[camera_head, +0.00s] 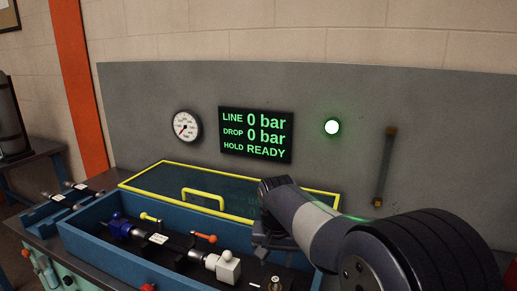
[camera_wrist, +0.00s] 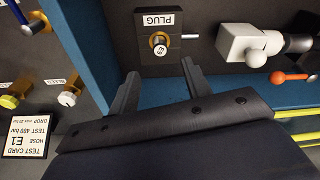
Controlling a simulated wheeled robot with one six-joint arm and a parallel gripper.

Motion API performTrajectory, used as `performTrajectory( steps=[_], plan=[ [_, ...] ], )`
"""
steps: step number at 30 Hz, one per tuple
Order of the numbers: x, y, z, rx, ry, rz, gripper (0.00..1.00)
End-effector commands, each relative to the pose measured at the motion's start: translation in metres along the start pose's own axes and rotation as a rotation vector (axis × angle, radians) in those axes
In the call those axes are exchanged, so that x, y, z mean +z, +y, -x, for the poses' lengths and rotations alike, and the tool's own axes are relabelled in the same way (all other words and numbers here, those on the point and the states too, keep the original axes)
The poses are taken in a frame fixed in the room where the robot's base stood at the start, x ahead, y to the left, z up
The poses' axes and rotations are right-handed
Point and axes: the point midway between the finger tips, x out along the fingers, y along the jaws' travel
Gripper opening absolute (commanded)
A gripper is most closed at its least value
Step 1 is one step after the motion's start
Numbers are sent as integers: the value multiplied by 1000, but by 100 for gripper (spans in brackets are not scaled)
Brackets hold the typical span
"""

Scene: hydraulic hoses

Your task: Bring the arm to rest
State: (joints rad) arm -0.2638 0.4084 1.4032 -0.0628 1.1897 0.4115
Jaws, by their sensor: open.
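My gripper (camera_wrist: 161,80) is open in the wrist view, its two dark fingers apart with nothing between them. A black block labelled PLUG (camera_wrist: 176,58) with a brass fitting (camera_wrist: 158,41) lies just beyond the fingertips. In the head view my arm reaches from the lower right over the blue trough, with my gripper (camera_head: 268,248) low near its right end. The fingertips are hard to make out there. I cannot tell how high the fingers are above the block.
The blue trough (camera_head: 80,241) holds a hose with a blue fitting (camera_head: 119,227) and a white block (camera_head: 228,269). Its yellow-framed lid (camera_head: 150,180) stands raised behind. A panel display (camera_head: 256,135) reads LINE 0 bar, DROP 0 bar, HOLD READY; a green lamp (camera_head: 332,127) glows. A test card (camera_wrist: 30,134) shows E1.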

Motion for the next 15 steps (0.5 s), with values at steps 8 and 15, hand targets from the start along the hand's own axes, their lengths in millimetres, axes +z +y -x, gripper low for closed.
performTrajectory(
  steps=[8,15],
  plan=[
    [1,0,-39,2,-6,0,46],
    [1,1,-87,2,-6,-1,46]
  ],
)
